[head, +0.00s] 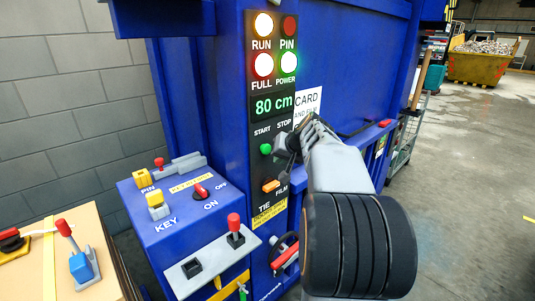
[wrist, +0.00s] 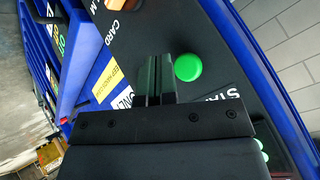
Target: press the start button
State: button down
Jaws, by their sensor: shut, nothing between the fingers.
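The green start button (head: 265,149) is on the black control panel of a blue machine, under the label START. In the wrist view the round green button (wrist: 188,67) is just right of my fingertips (wrist: 159,62) and not covered by them. My gripper (head: 283,146) is shut and empty. In the head view it is close to the panel, right of the button, hiding the spot under the STOP label. I cannot tell whether the fingertips touch the panel. The display (head: 273,106) reads 80 cm.
RUN (head: 264,24), FULL (head: 263,65) and POWER (head: 288,62) lamps are lit; PIN (head: 289,26) is dark red. An orange switch (head: 271,186) is lower on the panel. A blue box (head: 185,215) with levers juts out at left. Open floor is at right.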

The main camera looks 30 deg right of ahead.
jog(key=shift+s+d+b, duration=0.15)
jog(key=shift+s+b, duration=0.2)
jog(key=shift+s, duration=0.45)
jog(key=shift+s+d+b, duration=0.1)
jog(key=shift+s+b, duration=0.2)
jog(key=shift+s, duration=0.5)
jog(key=s+a+f+m+g, duration=0.1)
jog(key=s+f+g, duration=0.15)
jog(key=f, duration=0.35)
jog(key=s+a+f+n, duration=0.2)
jog(key=s+a+f, duration=0.1)
jog(key=a, duration=0.4)
jog(key=s+a+f+n+g, duration=0.1)
jog(key=s+a+f+n, duration=0.2)
jog(key=s+a, duration=0.2)
jog(key=s+a+f+n+g, duration=0.1)
jog(key=s+a, duration=0.4)
jog(key=a, duration=0.5)
jog(key=shift+a+f+n+h, duration=0.2)
jog(key=shift+f+n+h, duration=0.1)
jog(key=shift+f+n, duration=0.65)
